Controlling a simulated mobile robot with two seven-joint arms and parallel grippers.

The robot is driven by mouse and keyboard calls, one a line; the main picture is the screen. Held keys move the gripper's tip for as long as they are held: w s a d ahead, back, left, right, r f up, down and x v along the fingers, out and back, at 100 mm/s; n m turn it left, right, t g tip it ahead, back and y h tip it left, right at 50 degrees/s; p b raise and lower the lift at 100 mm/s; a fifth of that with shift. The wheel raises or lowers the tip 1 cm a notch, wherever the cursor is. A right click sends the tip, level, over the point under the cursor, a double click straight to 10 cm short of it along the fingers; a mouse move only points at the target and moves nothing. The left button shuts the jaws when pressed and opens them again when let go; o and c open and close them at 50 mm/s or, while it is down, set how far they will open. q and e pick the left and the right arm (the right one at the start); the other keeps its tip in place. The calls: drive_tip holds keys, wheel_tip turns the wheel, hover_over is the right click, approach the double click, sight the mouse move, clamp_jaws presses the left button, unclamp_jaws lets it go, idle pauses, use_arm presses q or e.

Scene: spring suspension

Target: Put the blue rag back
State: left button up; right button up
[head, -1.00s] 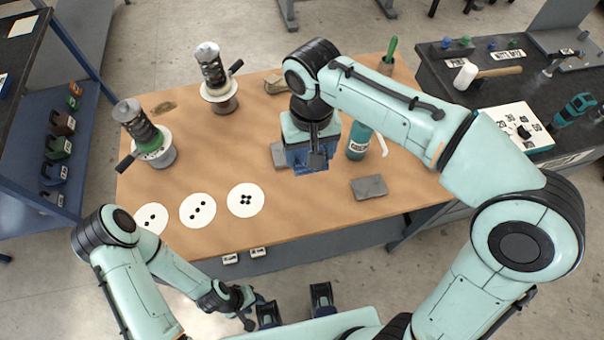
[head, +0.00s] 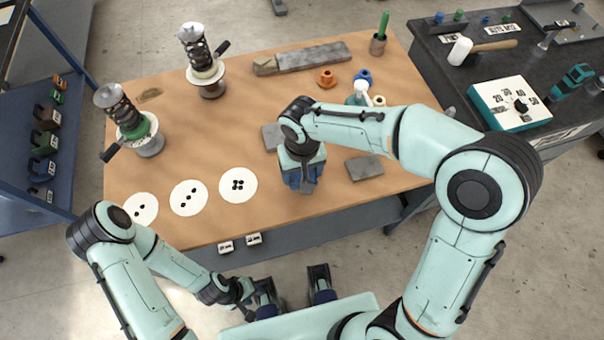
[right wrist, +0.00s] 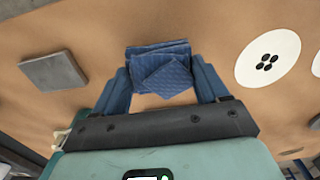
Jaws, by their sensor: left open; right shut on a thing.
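The blue rag (right wrist: 158,68) is a folded, quilted square in the right wrist view, between the blue jaws of my right gripper (right wrist: 160,88). That gripper is shut on it. In the head view my right gripper (head: 303,182) points down over the front middle of the table, right of the white disc with several dots (head: 238,185). It hides most of the rag there, and I cannot tell the rag's exact height above the wood. My left gripper (head: 258,296) is open, low in front of the table, away from the rag.
A grey block (head: 365,168) lies right of my right gripper; another (head: 272,137) lies behind it, partly hidden. Two spring assemblies (head: 203,65) (head: 128,118) stand at the left. A long grey bar (head: 314,56) lies at the back. Bare wood lies around the front middle.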

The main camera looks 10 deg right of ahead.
drive_tip(key=shift+f, duration=1.25)
drive_tip(key=shift+f, duration=0.1)
drive_tip(key=shift+f, duration=0.15)
drive_tip(key=o, duration=1)
drive_tip(key=shift+r, duration=0.2)
drive_tip(key=shift+r, duration=0.35)
wheel_tip(320, 180, up, 12)
drive_tip(key=shift+f+p, duration=0.25)
drive_tip(key=shift+p, duration=0.55)
